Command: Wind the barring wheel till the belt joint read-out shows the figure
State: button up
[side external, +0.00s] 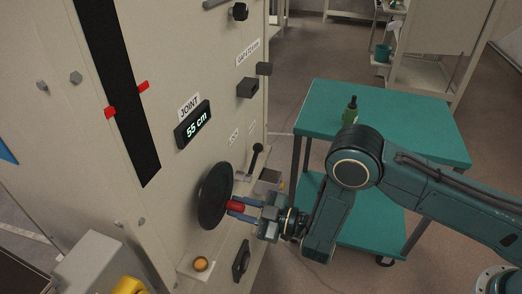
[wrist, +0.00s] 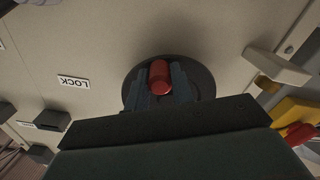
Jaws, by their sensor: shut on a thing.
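The barring wheel is a black disc (side external: 213,193) on the beige panel, with a red handle (side external: 236,206) standing out from its face. My gripper (side external: 238,206) is shut on the red handle, one finger on each side. In the wrist view the red handle (wrist: 159,76) sits between the fingers, with the black wheel (wrist: 205,82) behind it. The joint read-out (side external: 194,124) shows 55 cm, under a JOINT label.
A black lever (side external: 256,155) stands right of the wheel, near a LOCK label (wrist: 73,82). An amber button (side external: 200,264) is below the wheel. Yellow and red parts (wrist: 298,125) show at right in the wrist view.

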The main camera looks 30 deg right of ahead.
jog(key=shift+w+d+r+n, duration=0.25)
jog(key=shift+r+n, duration=0.05)
jog(key=shift+n, duration=0.5)
jog(key=shift+w+d+r+n, duration=0.2)
jog(key=shift+w+r+n, duration=0.1)
jog(key=shift+n, duration=0.5)
jog(key=shift+w+d+r+n, duration=0.25)
jog(key=shift+n, duration=0.55)
jog(key=o, duration=1.1)
jog(key=shift+c, duration=0.2)
jog(key=m, duration=0.7)
jog(key=shift+d+m, duration=0.1)
jog(key=shift+m, duration=1.9)
